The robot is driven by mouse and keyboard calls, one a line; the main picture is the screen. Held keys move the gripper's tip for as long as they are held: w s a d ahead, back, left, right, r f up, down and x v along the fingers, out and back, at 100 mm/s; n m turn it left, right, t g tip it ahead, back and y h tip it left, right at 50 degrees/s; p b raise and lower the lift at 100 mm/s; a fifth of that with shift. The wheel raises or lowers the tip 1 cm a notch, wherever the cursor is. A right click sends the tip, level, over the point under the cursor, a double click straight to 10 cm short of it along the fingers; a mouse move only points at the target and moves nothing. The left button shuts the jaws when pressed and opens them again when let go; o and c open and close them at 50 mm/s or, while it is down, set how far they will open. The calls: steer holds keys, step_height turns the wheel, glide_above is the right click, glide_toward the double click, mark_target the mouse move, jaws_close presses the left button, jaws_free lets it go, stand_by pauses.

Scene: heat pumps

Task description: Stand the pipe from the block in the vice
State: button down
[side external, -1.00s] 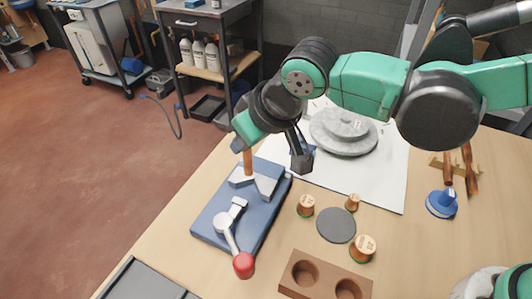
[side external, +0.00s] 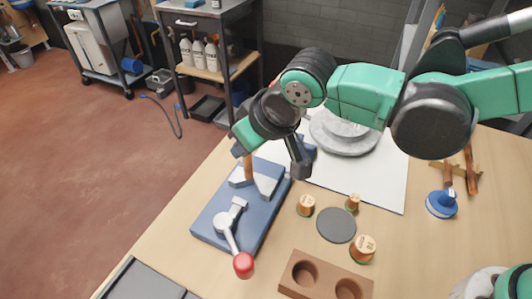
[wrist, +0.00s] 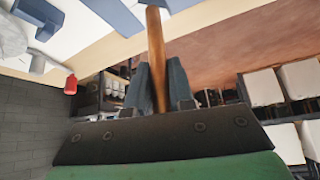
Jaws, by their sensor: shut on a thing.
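The copper pipe (side external: 248,168) stands about upright at the grey jaws (side external: 262,184) of the blue-based vice (side external: 213,217). Its lower end meets the jaws; how deep it sits is hidden. My gripper (side external: 243,150) is above the vice, around the pipe's upper part. In the wrist view the pipe (wrist: 156,50) runs between the two fingers, and my gripper (wrist: 159,88) is shut on it. The vice lever ends in a red knob (side external: 243,265), also seen in the wrist view (wrist: 70,84). The brown block (side external: 325,277) with two round holes lies at the front; no pipe stands in it.
Several small copper-coloured pieces (side external: 363,247) surround a dark round disc (side external: 336,225) right of the vice. A grey round stack (side external: 345,135) sits on a white sheet (side external: 385,180) behind. A blue round piece (side external: 441,204) and a wooden stand (side external: 468,172) are at right.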

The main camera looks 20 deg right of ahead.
mark_target(251, 160)
steer(key=shift+f, duration=2.05)
steer(key=c, duration=0.7)
jaws_free()
steer(key=v, duration=0.5)
steer(key=s+d+m+h, duration=0.1)
steer(key=d, duration=0.7)
steer(key=s+d+r+m+h, duration=0.1)
steer(key=s+d+m, duration=0.1)
steer(key=d, duration=0.6)
steer(key=s+d+r+m+t, duration=0.1)
steer(key=d+m, duration=0.1)
steer(key=d, duration=0.6)
steer(key=shift+s+r+h, duration=0.25)
steer(key=shift+h, duration=0.15)
